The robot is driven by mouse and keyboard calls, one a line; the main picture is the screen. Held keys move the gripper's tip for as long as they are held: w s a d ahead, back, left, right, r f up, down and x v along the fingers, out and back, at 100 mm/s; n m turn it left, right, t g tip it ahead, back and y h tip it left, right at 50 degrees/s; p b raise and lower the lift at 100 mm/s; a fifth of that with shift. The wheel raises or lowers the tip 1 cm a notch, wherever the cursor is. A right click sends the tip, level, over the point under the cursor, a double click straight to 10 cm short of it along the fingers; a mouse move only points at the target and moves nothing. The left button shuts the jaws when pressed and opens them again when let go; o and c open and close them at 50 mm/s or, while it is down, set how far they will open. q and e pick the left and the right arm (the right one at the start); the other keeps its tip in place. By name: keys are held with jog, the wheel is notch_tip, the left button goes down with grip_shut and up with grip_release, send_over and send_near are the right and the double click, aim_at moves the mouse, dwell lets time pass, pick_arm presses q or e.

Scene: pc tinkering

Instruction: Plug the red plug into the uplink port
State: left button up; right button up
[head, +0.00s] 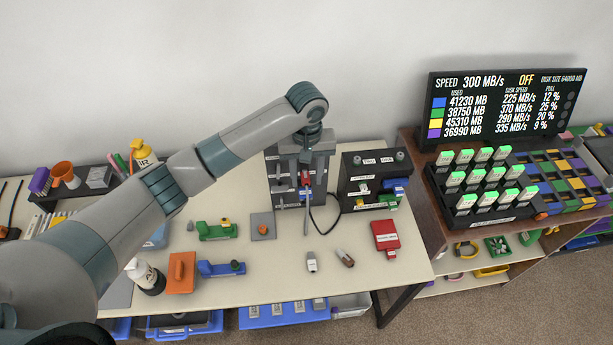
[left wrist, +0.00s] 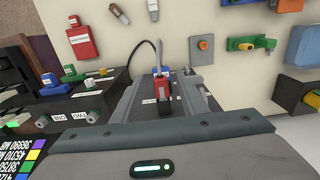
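A small red plug (head: 305,178) is at the front of a dark grey upright unit (head: 274,196), with a blue part just below it. In the left wrist view the red plug (left wrist: 162,88) lies in the middle, ahead of my palm. A black cable (head: 333,222) loops from near it toward the black port box (head: 354,162) on the right. My left gripper (head: 306,165) reaches down over the unit, directly above or around the plug. Its fingertips blend with the grey unit, so its grip is unclear. I cannot make out an uplink label. My right gripper is out of view.
A red labelled box (head: 385,235), a grey stick (head: 311,262) and a brown one (head: 345,257) lie in front on the table. A green block (head: 217,231) and orange block (head: 181,272) stand left. A monitor (head: 500,105) is at the right. The table's front centre is mostly clear.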

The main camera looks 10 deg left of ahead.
aim_at(307, 182)
pick_arm(q)
jog(key=shift+r, duration=2.15)
jog(key=shift+r+b, duration=0.3)
jog(key=shift+r, duration=0.25)
notch_tip(307, 182, up, 16)
jog(key=b, duration=0.2)
jog(key=shift+b, duration=0.35)
jog(key=shift+r, duration=0.1)
